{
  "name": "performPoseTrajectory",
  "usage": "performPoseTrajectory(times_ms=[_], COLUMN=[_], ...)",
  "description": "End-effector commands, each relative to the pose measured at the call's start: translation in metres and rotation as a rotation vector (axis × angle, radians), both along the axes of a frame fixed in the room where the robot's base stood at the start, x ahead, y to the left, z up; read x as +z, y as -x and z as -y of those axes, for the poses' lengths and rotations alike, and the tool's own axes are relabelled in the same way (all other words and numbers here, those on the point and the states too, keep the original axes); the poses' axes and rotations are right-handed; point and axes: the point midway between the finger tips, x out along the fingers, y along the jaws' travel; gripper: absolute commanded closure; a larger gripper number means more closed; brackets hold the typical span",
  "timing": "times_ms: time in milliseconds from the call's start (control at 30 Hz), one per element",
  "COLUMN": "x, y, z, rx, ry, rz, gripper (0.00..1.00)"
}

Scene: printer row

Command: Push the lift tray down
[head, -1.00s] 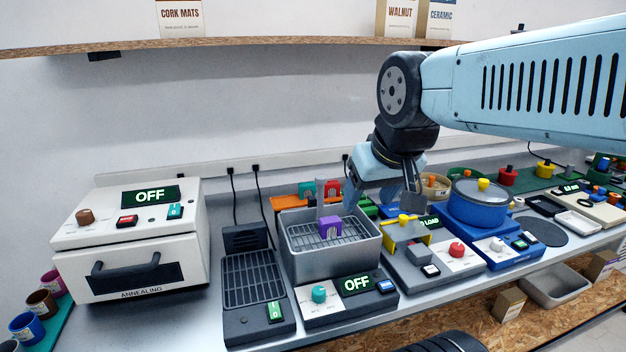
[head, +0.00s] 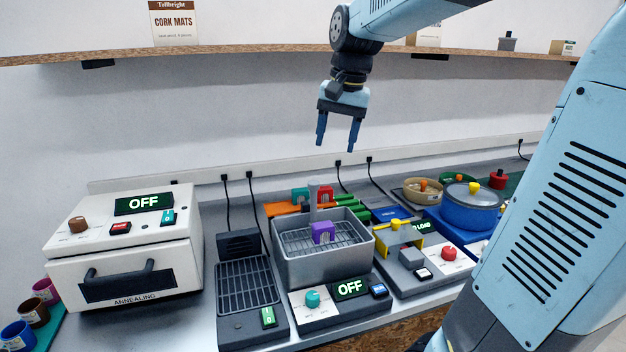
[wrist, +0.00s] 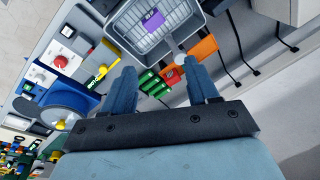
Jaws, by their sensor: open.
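The lift tray (head: 291,238) is a wire rack inside a grey open-topped basin, with a grey upright handle (head: 312,200) at its back. A purple block (head: 323,232) with an arch-like shape sits on the rack. The basin (head: 325,262) stands behind a panel reading OFF. My gripper (head: 337,146) is open and empty, pointing down in the air above and behind the basin, touching nothing. In the wrist view its fingers (wrist: 164,90) are spread, and the rack (wrist: 146,38) with the purple block (wrist: 152,18) shows beyond them.
A white annealing oven (head: 125,245) reading OFF stands at left, beside a dark grille unit (head: 248,285). Right of the basin are a yellow-topped unit (head: 398,232) and a blue pot (head: 472,207). Coloured blocks (head: 300,196) sit behind the basin. A shelf (head: 230,53) runs above.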

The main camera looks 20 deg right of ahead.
Motion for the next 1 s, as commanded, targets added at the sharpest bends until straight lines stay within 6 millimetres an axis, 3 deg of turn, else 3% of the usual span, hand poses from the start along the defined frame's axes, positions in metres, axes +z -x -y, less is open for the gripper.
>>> performPoseTrajectory(times_ms=[200,400,667,1000], x=[0.0,0.0,-0.004,-0.052], y=[-0.059,-0.094,-0.108,-0.107], z=[-0.006,-0.013,-0.017,-0.017], rx=[-0.145,-0.25,-0.294,-0.294], ry=[0.021,0.056,0.073,0.072], rz=[-0.105,-0.16,-0.18,-0.182], gripper=[0.41,0.41,0.41,0.41])
